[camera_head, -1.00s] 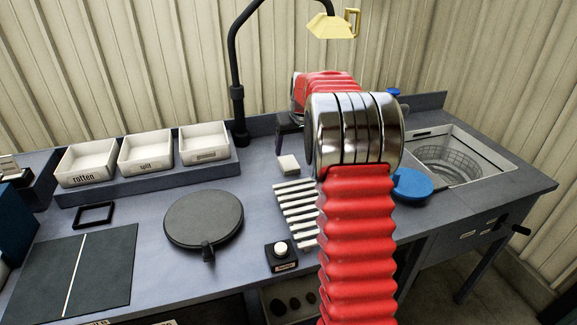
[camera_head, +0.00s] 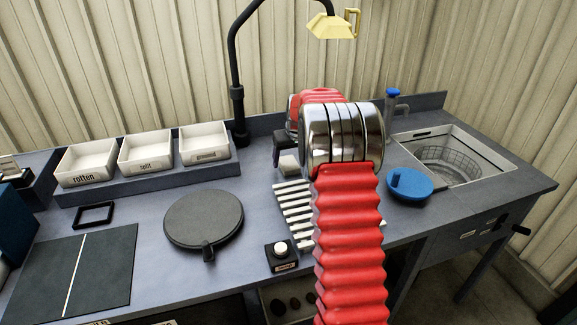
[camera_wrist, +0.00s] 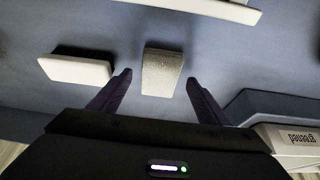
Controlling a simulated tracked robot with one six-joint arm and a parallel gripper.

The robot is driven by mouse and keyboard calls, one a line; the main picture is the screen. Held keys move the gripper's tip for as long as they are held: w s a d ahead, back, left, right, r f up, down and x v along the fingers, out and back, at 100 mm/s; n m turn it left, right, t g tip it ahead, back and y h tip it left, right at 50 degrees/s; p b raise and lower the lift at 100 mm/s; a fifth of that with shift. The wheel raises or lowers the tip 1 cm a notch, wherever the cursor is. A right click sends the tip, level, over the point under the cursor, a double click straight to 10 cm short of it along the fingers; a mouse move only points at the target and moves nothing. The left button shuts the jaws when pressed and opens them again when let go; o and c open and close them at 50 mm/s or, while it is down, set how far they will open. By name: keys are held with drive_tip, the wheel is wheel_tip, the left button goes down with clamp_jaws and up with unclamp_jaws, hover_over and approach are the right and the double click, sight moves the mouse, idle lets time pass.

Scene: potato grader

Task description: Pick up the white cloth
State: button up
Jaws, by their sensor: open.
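A pale, speckled, block-like piece (camera_wrist: 162,72), which looks like the folded white cloth, lies on the grey bench. In the head view it is the small whitish piece (camera_head: 289,165) behind the white slatted rack, partly near my arm. My gripper (camera_wrist: 159,78) is open, with one finger on each side of this piece in the wrist view and nothing held. I cannot tell the height of the fingertips above the bench. In the head view my gripper (camera_head: 279,147) shows only as a dark finger; the rest is hidden behind my arm.
A second white block with a dark edge (camera_wrist: 76,70) lies beside the cloth. The white slatted rack (camera_head: 293,208) is in front. The greened tray (camera_head: 205,145) stands left. A blue lid (camera_head: 410,184) and sink basket (camera_head: 447,160) are right. A lamp post (camera_head: 238,100) rises behind.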

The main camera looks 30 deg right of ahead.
sight(289, 164)
drive_tip(key=shift+w+d+f, duration=0.1)
drive_tip(key=shift+w+f, duration=0.2)
drive_tip(key=shift+f, duration=0.35)
drive_tip(key=shift+c, duration=0.4)
drive_tip(key=c, duration=1.2)
drive_tip(key=shift+o, duration=0.2)
wheel_tip(289, 164, up, 10)
